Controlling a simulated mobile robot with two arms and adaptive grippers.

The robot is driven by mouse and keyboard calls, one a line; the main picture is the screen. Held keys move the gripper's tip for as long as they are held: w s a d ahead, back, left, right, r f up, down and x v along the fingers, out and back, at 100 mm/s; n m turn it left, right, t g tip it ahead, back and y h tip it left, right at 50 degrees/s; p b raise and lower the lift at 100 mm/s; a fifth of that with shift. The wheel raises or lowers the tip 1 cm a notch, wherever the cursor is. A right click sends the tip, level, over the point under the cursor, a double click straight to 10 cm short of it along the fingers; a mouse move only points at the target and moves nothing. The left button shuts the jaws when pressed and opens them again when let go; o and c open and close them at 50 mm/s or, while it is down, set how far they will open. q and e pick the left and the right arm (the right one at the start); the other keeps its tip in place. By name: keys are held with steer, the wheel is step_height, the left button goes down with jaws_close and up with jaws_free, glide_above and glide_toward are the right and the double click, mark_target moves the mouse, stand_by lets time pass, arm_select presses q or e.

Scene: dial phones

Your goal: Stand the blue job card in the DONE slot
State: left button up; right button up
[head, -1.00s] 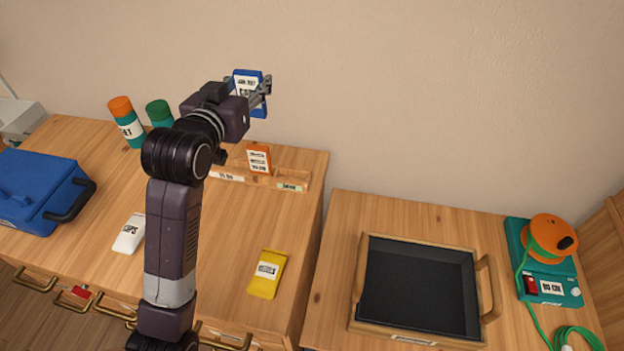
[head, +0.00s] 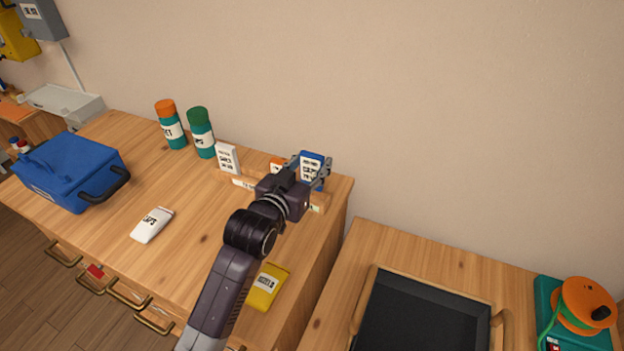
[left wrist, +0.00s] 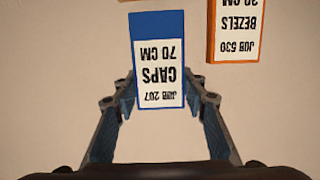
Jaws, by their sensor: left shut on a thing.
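The blue job card (head: 311,163) is upright at the right end of the wooden card rack (head: 325,201). My left gripper (head: 313,173) is shut on it, with a finger at each side edge. In the left wrist view the blue card (left wrist: 158,50) appears upside down, reading CAPS 70 CM, between the fingertips (left wrist: 158,98). My arm hides part of the rack and the card's lower end, so I cannot tell whether it is in the slot. An orange card (head: 276,163) stands just left of it, also in the left wrist view (left wrist: 235,28).
A white card (head: 227,157) stands at the rack's left end. Two teal bottles (head: 173,130) (head: 203,138) stand behind. A dark tray (head: 420,315) is on the right bench.

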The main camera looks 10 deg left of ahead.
mark_target(310, 180)
arm_select(q)
steer(key=shift+f, duration=0.45)
step_height(310, 180, down, 4)
steer(key=shift+r, duration=0.1)
steer(key=o, duration=0.8)
arm_select(e)
steer(key=shift+s+a+f, duration=0.1)
steer(key=shift+a+f, duration=0.15)
steer(key=shift+a, duration=0.1)
steer(key=shift+d, duration=0.2)
arm_select(q)
steer(key=shift+s, duration=0.2)
steer(key=v, duration=1.1)
steer(key=shift+s+r+b, duration=0.2)
steer(key=shift+s+b, duration=0.1)
steer(key=shift+b, duration=0.05)
arm_select(e)
steer(key=shift+d+f, duration=0.15)
